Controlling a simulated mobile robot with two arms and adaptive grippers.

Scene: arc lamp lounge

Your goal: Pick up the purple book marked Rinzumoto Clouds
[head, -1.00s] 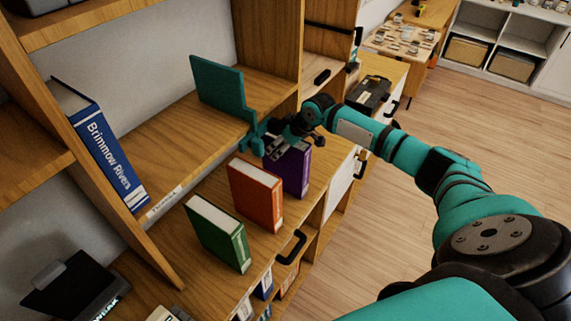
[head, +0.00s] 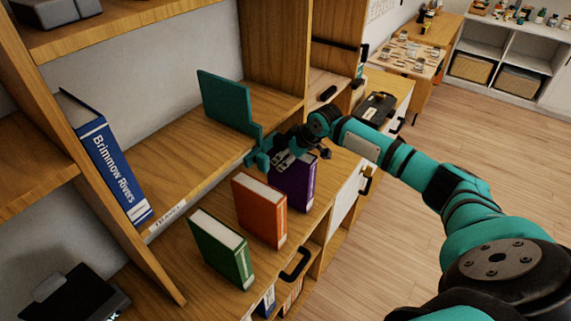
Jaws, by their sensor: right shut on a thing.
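The purple book (head: 302,188) stands upright on the wooden shelf top, behind and to the right of the orange book. The title on it cannot be read from here. My right gripper (head: 287,163) is at the top of the purple book, shut on its upper edge. The fingers hide part of the book's top. My left gripper is not in view.
An orange book (head: 259,210) and a green book (head: 220,250) stand in front of the purple one. A teal bookend (head: 226,103) stands close behind my gripper. A blue book (head: 112,165) leans at the left. Black handles line the front.

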